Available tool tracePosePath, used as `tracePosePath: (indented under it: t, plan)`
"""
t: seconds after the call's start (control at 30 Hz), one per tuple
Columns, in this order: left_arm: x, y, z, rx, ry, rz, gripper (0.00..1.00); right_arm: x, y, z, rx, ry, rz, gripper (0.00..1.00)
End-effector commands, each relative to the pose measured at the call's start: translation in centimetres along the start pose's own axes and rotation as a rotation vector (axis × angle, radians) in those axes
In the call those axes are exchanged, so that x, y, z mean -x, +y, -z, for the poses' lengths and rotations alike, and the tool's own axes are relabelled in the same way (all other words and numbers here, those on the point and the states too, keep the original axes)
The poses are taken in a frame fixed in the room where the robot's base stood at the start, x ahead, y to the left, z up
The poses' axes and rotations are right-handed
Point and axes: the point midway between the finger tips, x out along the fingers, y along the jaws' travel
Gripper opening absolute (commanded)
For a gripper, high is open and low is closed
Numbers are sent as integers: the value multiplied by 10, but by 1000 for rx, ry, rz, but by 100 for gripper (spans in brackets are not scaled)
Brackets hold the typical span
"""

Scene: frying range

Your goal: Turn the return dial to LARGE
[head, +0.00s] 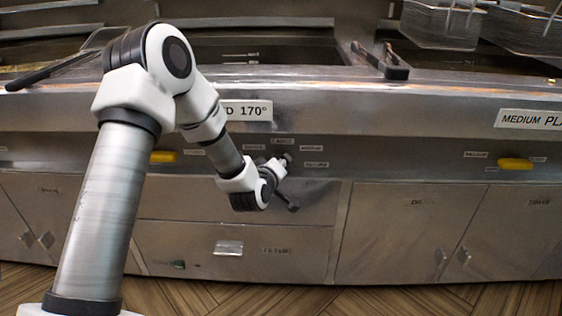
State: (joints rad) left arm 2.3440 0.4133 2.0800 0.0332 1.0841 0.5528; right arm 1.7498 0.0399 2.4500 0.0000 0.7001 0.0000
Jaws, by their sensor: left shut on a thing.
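My left gripper (284,162) reaches down from the left to the steel front panel of the range. Its fingertips are at a small dark dial (289,156) and are shut on it. The dial is mostly hidden by the gripper, so I cannot tell which way it points. Several small labels (311,148) sit around the dial, to its left, above and right. Their print is too small to read surely. My right gripper is not in view.
Yellow handles (163,156) and (515,163) stick out of the panel at both sides. Below are cabinet doors (407,232) and a drawer with a metal pull (228,247). Wire baskets (440,24) hang at the upper right. The panel right of the dial is clear.

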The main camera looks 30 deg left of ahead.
Motion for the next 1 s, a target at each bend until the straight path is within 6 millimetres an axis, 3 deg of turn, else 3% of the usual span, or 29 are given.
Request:
tracePosePath:
  t: [0.6,1.0]
  plan:
    - [2,7,2,-440,-5,183,0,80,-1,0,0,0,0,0]
    - [1,5,0,-687,-3,285,0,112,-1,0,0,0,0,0]
